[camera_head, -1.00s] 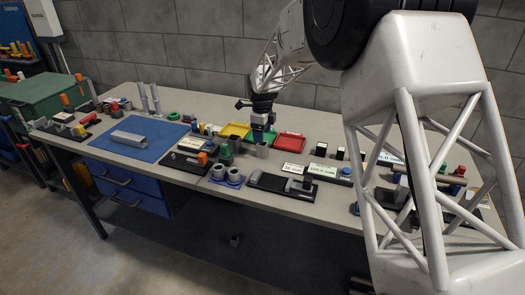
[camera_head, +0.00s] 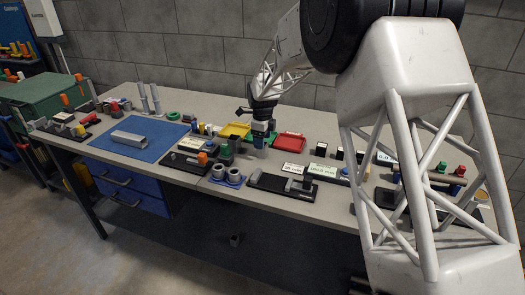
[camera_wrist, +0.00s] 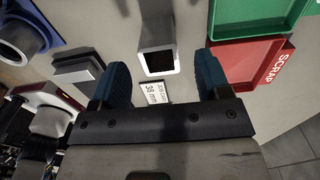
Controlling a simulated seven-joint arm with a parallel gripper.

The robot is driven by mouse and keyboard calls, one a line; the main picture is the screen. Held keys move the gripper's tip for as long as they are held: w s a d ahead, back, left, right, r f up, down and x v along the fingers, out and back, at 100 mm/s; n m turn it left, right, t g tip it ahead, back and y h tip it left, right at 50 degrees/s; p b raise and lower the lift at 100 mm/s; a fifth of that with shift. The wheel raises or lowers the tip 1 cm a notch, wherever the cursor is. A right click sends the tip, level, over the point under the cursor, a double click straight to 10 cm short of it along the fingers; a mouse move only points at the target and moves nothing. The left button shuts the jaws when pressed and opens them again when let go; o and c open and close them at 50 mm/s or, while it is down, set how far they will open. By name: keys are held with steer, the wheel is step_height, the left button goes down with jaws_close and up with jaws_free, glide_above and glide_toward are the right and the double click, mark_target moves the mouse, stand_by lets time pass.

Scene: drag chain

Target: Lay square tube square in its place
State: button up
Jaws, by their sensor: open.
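A grey, hollow square tube (camera_wrist: 157,40) stands on the table in the wrist view, its open square end facing the camera. My gripper (camera_wrist: 163,68) is open, with one blue finger on each side of the tube and gaps visible on both sides. A longer grey channel-like piece (camera_head: 143,138) lies on the blue mat (camera_head: 165,148).
A red scrap tray (camera_wrist: 242,65) and a green tray (camera_wrist: 255,14) are close on the right in the wrist view. A blue holder with grey rings (camera_head: 228,177) and a black fixture (camera_head: 268,183) stand nearer the front.

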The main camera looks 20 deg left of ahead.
steer(key=shift+f, duration=2.55)
steer(key=c, duration=1.2)
steer(key=shift+r, duration=0.25)
steer(key=shift+r, duration=0.55)
step_height(320, 180, up, 2)
steer(key=s+d, duration=0.2)
steer(key=s, duration=0.2)
steer(key=s+d+r, duration=0.1)
steer(key=s+d, duration=0.2)
steer(key=s, duration=0.2)
steer(key=s+d, duration=0.3)
steer(key=s, duration=0.1)
steer(key=shift+s+d+r, duration=0.25)
steer(key=shift+s, duration=0.05)
